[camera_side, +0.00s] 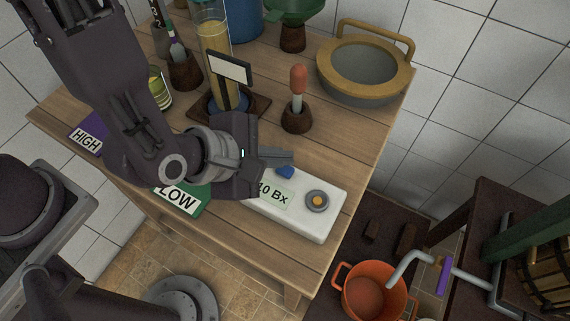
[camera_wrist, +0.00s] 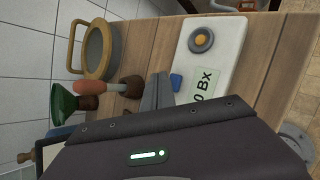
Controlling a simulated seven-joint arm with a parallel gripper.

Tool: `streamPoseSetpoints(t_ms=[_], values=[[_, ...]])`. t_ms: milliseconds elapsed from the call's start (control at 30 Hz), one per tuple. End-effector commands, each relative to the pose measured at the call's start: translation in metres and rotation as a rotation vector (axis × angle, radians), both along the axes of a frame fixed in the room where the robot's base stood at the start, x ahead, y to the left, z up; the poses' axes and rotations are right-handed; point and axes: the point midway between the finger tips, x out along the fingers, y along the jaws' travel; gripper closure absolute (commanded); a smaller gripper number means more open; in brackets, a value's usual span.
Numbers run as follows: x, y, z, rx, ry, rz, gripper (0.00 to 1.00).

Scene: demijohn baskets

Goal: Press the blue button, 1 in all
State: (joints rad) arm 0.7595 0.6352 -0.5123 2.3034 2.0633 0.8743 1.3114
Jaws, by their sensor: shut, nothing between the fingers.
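The small blue button (camera_side: 285,172) sits on top of a white box (camera_side: 322,224) near the table's front edge. The box bears a pale green "10 Bx" label and a round grey button with an orange centre (camera_side: 317,201). My gripper (camera_side: 290,157) is shut and empty, its fingertips close beside the blue button in the side view. In the wrist view the shut fingertips (camera_wrist: 158,84) show just left of the blue button (camera_wrist: 176,82). Whether they touch it I cannot tell. My gripper hides part of the box's left end in the side view.
A red-topped dropper (camera_side: 298,90) in a wooden stand is just behind. A sign and a glass cylinder (camera_side: 213,40) stand further back left, a basin (camera_side: 362,62) at the back right. HIGH (camera_side: 88,139) and LOW (camera_side: 180,197) cards lie left.

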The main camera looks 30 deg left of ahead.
Motion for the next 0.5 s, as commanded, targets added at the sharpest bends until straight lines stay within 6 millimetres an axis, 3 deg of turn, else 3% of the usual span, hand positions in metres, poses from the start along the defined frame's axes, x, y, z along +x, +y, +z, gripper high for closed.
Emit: streamPoseSetpoints(t_ms=[200,500], values=[[0.0,0.0,0.003,0.0,-0.002,0.001,1.0],[0.001,0.0,0.033,-0.002,-0.004,0.002,1.0]])
